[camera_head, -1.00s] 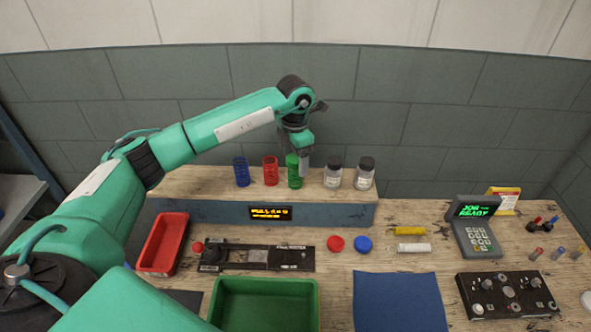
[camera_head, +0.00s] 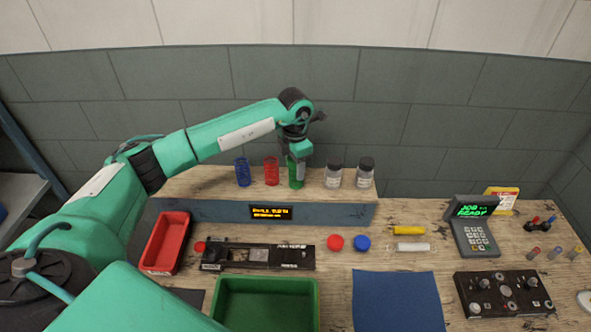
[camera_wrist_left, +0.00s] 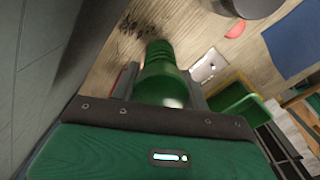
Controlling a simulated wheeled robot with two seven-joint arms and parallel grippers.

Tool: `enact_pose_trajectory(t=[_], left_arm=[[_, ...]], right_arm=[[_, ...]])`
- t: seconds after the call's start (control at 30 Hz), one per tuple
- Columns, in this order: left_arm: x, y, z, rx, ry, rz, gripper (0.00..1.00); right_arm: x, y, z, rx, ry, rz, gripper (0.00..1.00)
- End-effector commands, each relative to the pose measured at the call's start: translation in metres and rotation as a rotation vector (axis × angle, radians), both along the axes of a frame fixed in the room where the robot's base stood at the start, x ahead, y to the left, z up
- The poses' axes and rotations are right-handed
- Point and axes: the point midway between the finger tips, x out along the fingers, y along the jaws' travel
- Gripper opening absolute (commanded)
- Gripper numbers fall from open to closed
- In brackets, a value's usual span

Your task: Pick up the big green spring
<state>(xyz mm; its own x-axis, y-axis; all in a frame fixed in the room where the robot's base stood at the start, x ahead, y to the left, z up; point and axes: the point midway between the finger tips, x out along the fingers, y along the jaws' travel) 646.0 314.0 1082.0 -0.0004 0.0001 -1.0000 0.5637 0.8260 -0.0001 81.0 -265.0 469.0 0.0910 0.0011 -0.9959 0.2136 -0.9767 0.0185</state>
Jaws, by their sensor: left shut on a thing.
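The big green spring (camera_head: 295,180) stands on the raised wooden shelf (camera_head: 215,183) at the back, right of the red spring (camera_head: 271,171) and the blue spring (camera_head: 242,172). My left gripper (camera_head: 297,157) comes down on it from above and is shut on its upper part. In the left wrist view the green spring (camera_wrist_left: 160,75) sits between the fingers, and its far end points away from the gripper. I cannot tell whether the spring still touches the shelf. My right gripper is not in view.
Two lidded jars (camera_head: 365,173) stand close to the right of the gripper. In front lie a red tray (camera_head: 182,226), a green tray (camera_head: 313,309), a black fixture (camera_head: 298,256) and a blue mat (camera_head: 397,300). A keypad terminal (camera_head: 474,240) and control box (camera_head: 533,290) are at right.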

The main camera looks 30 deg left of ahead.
Motion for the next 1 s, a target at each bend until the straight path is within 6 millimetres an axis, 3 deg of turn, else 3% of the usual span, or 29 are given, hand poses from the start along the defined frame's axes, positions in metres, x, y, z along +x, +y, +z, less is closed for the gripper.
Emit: enact_pose_trajectory(t=[0.17,0.33,0.73,0.9,1.0], left_arm=[[0.001,0.000,0.008,-0.002,-0.002,0.000,0.19],[0.001,0.001,0.031,0.000,-0.006,0.000,0.19],[0.001,0.000,0.145,-0.001,-0.008,0.000,0.19],[0.000,0.000,0.178,0.000,-0.004,0.000,0.19],[0.000,0.000,0.188,0.001,-0.003,0.000,0.19]], right_arm=[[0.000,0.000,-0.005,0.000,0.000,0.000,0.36],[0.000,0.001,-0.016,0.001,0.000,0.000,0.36],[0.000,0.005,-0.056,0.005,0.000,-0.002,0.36],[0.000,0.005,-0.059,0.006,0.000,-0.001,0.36],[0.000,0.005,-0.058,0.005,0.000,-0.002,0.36]])
